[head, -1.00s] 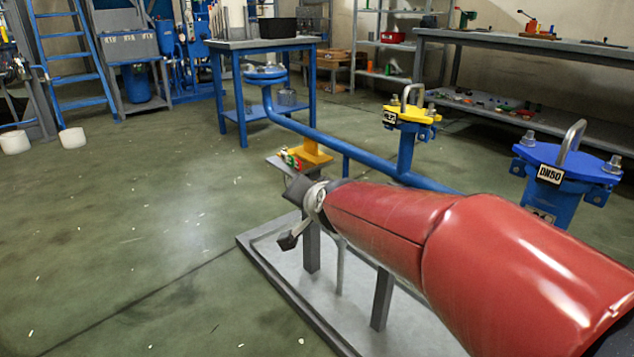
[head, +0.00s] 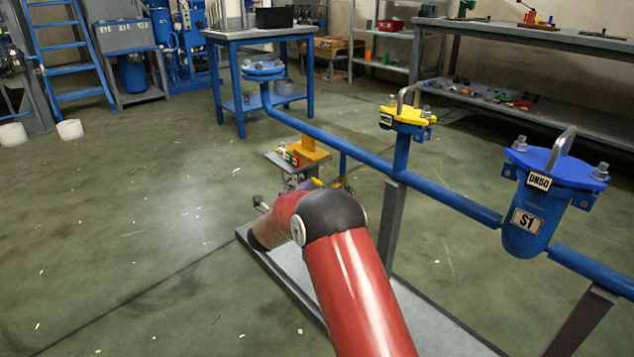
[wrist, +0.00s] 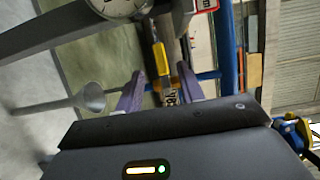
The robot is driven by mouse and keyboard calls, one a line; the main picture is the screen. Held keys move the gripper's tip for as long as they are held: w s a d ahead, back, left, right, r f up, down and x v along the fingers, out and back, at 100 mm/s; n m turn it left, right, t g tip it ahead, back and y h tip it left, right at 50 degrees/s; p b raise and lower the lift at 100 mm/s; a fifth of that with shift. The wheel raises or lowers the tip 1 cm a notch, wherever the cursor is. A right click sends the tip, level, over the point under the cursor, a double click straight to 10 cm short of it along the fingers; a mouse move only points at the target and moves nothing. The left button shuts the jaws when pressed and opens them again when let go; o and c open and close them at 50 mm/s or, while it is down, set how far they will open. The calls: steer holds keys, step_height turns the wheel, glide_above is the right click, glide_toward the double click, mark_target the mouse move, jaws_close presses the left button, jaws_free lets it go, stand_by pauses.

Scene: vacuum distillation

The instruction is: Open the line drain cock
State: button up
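In the wrist view a cock with a yellow lever (wrist: 161,58) lies just beyond my fingertips. A small black-and-white tag (wrist: 170,97) shows near it, between the fingers; its text is not clearly readable. I take this to be the line drain cock. My gripper (wrist: 159,88) is open, its two purple-grey fingers apart on either side of the tag and the lever's near end. I cannot tell whether either finger touches the cock. In the head view my red arm hides the gripper and most of the cock's area; small yellow parts (head: 318,183) show just behind the arm.
A blue pipe (head: 350,151) runs past strainers with a yellow lid (head: 405,115) and a blue lid (head: 556,168). A grey funnel (wrist: 88,98) and a round gauge (wrist: 120,5) are near my gripper. Open floor (head: 130,220) lies left.

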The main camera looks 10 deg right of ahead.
mark_target(316, 183)
steer(key=x, duration=0.6)
steer(key=shift+w+d, duration=0.25)
steer(key=shift+w, duration=0.1)
jaws_close()
